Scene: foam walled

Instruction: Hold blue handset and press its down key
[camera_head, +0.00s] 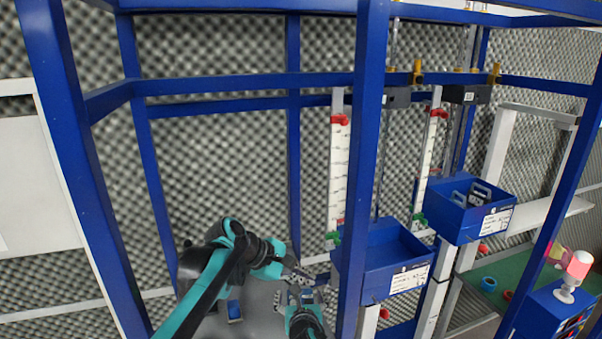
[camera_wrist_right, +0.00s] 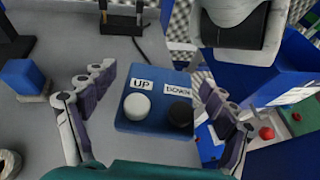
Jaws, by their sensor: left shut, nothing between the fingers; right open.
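The blue handset (camera_wrist_right: 151,122) shows in the right wrist view, with a white key (camera_wrist_right: 137,107) labelled UP and a black down key (camera_wrist_right: 180,115) labelled DOWN. My right gripper (camera_wrist_right: 155,80) is open, with a finger on either side of the handset. I cannot tell whether the fingers touch it. In the head view my left gripper (camera_head: 297,276) is shut and empty, just above the right gripper (camera_head: 306,297). A large pale and dark part (camera_wrist_right: 240,38) hangs close above the handset in the right wrist view, probably my left gripper.
Two blue bins (camera_head: 394,283) (camera_head: 484,229) hang by white scales to the right. Blue frame posts (camera_head: 364,150) stand close in front. A red-and-white lamp (camera_head: 577,266) stands far right.

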